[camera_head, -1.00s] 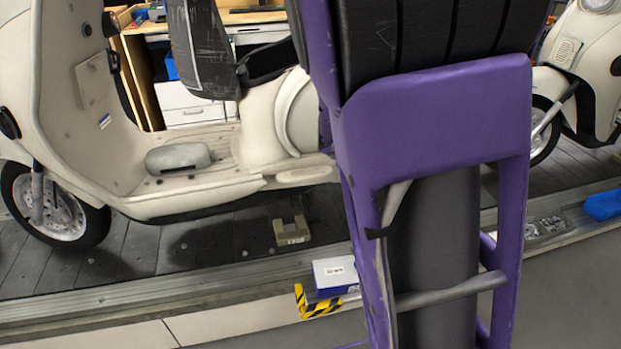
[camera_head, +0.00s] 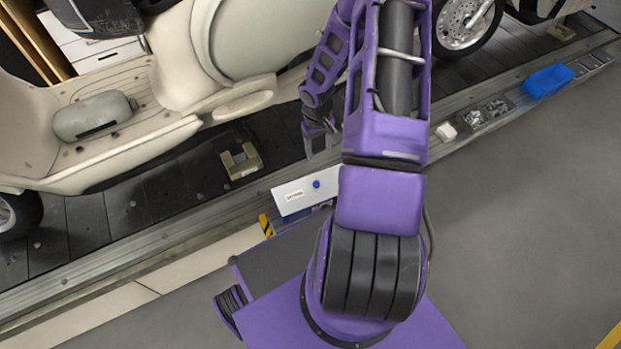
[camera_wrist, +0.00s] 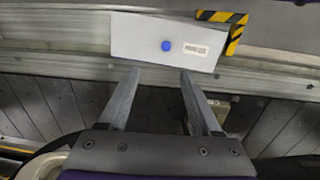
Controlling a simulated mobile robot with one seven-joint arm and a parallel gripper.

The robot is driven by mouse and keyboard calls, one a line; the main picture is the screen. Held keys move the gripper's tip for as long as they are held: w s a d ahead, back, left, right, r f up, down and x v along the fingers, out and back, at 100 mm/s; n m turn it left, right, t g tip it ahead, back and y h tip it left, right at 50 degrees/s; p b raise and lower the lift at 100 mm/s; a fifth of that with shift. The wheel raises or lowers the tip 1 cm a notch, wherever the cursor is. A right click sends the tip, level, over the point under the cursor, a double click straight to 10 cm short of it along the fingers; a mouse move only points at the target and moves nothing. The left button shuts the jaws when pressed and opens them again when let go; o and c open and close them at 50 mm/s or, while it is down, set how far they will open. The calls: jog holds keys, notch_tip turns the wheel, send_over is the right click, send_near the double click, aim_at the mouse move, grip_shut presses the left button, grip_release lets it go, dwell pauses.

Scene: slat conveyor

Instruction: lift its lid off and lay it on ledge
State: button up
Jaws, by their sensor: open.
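A flat white lid (camera_head: 305,191) with a blue knob (camera_head: 317,184) and a small label tops a box at the conveyor's edge, partly hidden by my arm in the head view. In the wrist view the lid (camera_wrist: 150,40) lies beyond my fingertips, with its blue knob (camera_wrist: 166,45) ahead of the gap between them. My gripper (camera_wrist: 160,73) is open and empty, its fingers pointing toward the lid without reaching the knob. In the head view my gripper (camera_head: 322,145) is above and beyond the lid, over the slats. The ledge is the metal strip (camera_head: 215,212) along the conveyor.
A cream scooter (camera_head: 190,80) stands on the slats behind. A beige block (camera_head: 241,161) sits on the slats near the lid. A blue bin (camera_head: 549,80), trays of parts (camera_head: 485,111) and a small white block (camera_head: 446,131) are along the edge to the right. Yellow-black tape (camera_wrist: 236,33) marks the box's side.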

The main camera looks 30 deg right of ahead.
aim_at(316, 183)
jog(key=shift+m+y, duration=0.3)
jog(key=shift+m, duration=0.1)
jog(key=f+b, duration=0.1)
jog(key=f, duration=0.8)
jog(key=f+b, duration=0.1)
jog(key=f, duration=0.8)
jog(key=shift+w+a+b, duration=0.2)
jog(key=shift+b, duration=0.1)
grip_shut()
